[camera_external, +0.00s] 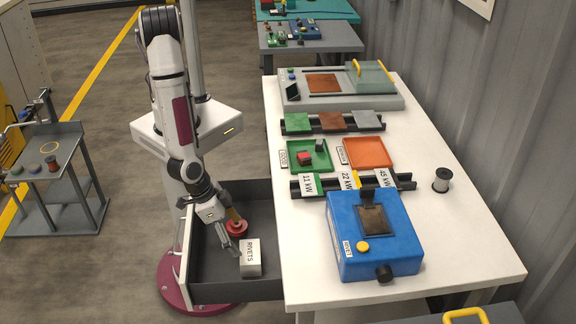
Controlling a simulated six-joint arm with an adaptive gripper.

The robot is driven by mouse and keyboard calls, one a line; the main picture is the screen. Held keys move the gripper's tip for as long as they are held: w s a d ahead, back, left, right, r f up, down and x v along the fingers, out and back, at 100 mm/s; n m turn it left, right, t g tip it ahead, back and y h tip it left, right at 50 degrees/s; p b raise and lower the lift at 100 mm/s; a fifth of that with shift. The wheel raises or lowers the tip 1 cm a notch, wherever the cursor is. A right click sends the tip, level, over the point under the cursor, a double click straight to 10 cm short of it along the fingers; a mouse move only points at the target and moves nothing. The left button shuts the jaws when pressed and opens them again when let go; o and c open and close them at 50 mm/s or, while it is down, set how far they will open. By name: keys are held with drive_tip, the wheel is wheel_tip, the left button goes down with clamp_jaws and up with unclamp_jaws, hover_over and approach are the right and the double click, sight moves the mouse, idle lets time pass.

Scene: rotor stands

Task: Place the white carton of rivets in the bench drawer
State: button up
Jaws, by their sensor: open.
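The white carton of rivets (250,262), with RIVETS printed on it, appears to sit inside the bench drawer, near its front right part. The bench drawer (212,292) is pulled out from the left side of the white bench and has a dark grey inside. My gripper (234,250) points down into the drawer, just left of the carton. It is open, and no object shows between its fingers. Whether a finger touches the carton is hard to tell. My wrist hides part of the drawer's left side.
A red round object with a tan handle (237,227) is in the drawer, close behind my gripper. On the bench (455,255) are a blue machine (350,240), a green tray (322,165), an orange tray (368,153) and a spool (441,181). A small grey cart (70,150) stands far left.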

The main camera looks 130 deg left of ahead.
drive_tip(key=shift+v, duration=1.3)
drive_tip(key=s+a+r+m, duration=0.1)
drive_tip(key=s+a+r, duration=0.1)
drive_tip(key=a+r, duration=0.6)
drive_tip(key=s+a+r+m, duration=0.15)
drive_tip(key=a+r, duration=0.25)
drive_tip(key=r, duration=0.8)
drive_tip(key=s+a+r+m+t+h, duration=0.1)
drive_tip(key=s+a+r+m, duration=0.1)
drive_tip(key=s+r, duration=0.4)
drive_tip(key=s+a+r+m+t+h, duration=0.1)
drive_tip(key=s+r+m, duration=0.3)
drive_tip(key=s, duration=0.7)
drive_tip(key=shift+a+r+h, duration=0.6)
drive_tip(key=shift+a+r, duration=0.2)
drive_tip(key=shift+r, duration=0.15)
drive_tip(key=shift+m, duration=0.25)
